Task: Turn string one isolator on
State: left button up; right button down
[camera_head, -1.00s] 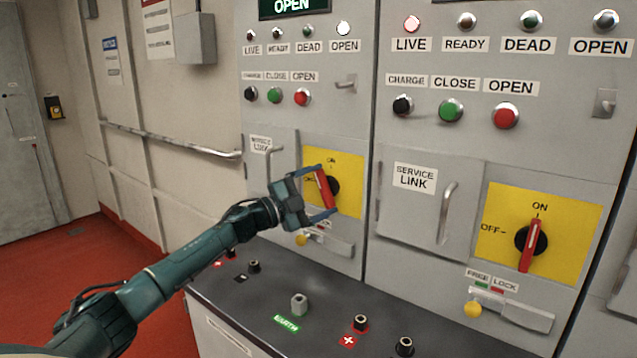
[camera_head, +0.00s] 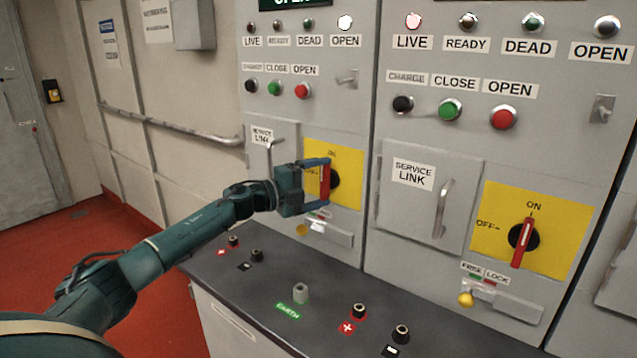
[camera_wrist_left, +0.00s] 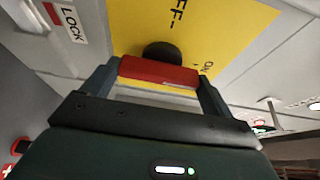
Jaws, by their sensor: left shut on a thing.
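The string one isolator is a red handle (camera_head: 325,182) on a black hub, set on a yellow plate (camera_head: 347,165) on the left cabinet. My left gripper (camera_head: 322,183) is shut on the red handle, which stands about upright in the head view. In the left wrist view the red handle (camera_wrist_left: 158,71) lies between the two fingers, with the black hub (camera_wrist_left: 162,51) behind it. The ON and OFF marks show partly on the yellow plate there. My right gripper is not in view.
The right cabinet has its own red isolator handle (camera_head: 523,242), pointing to ON. A dark bench (camera_head: 262,305) with terminals and an EARTH post (camera_head: 300,293) runs below the cabinets. A service link door (camera_head: 271,160) with a handle is left of the gripped isolator.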

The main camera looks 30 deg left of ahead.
pick_arm(q)
jog(key=o, duration=0.8)
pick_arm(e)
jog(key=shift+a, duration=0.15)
pick_arm(q)
jog(key=shift+s+a+f, duration=0.1)
jog(key=shift+s, duration=0.15)
jog(key=b+v, duration=0.5)
jog(key=v, duration=0.7)
jog(key=shift+s, duration=0.3)
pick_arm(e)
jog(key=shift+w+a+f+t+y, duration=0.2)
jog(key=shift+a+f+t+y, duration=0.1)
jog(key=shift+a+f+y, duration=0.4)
pick_arm(q)
jog(key=shift+a, duration=0.1)
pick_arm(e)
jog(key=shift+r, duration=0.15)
